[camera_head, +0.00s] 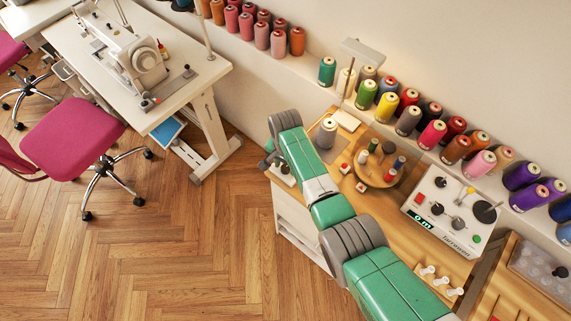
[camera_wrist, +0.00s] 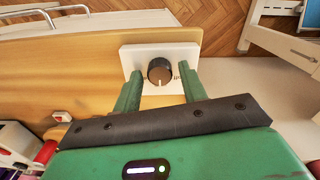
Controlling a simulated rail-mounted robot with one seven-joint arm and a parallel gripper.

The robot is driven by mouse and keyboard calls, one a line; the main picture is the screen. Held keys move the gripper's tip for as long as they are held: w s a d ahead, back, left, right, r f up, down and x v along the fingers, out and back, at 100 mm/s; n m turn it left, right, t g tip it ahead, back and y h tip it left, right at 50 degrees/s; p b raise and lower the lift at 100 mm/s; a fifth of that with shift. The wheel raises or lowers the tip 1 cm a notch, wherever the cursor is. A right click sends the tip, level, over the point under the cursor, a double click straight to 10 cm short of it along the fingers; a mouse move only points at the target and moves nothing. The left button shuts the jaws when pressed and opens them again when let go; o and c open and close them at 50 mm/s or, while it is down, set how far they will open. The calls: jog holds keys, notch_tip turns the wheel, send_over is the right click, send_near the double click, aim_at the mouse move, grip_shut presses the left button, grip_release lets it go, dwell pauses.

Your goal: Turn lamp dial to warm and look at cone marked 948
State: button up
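The lamp dial (camera_wrist: 160,71) is a black round knob with a pale pointer line on a white plate (camera_wrist: 131,58) at the wooden table's edge. My gripper (camera_wrist: 160,83) is open, its two green fingers apart on either side of the knob in the wrist view; whether they touch it I cannot tell. In the head view my arm partly hides the dial's white plate (camera_head: 285,178). The desk lamp (camera_head: 362,53) has a flat pale head. A grey cone (camera_head: 325,134) stands near the lamp; no number on any cone is readable.
Thread cones in several colours line the shelf behind the table, such as a yellow one (camera_head: 386,107). A round wooden tray (camera_head: 376,180) with small spools and a white control box (camera_head: 450,212) are on the table. A sewing table (camera_head: 190,75) and pink chair (camera_head: 75,140) stand left.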

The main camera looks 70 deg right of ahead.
aim_at(285, 167)
jog(key=shift+o, duration=0.3)
notch_tip(285, 167, up, 8)
jog(key=shift+f+p, duration=0.1)
jog(key=shift+p, duration=1.1)
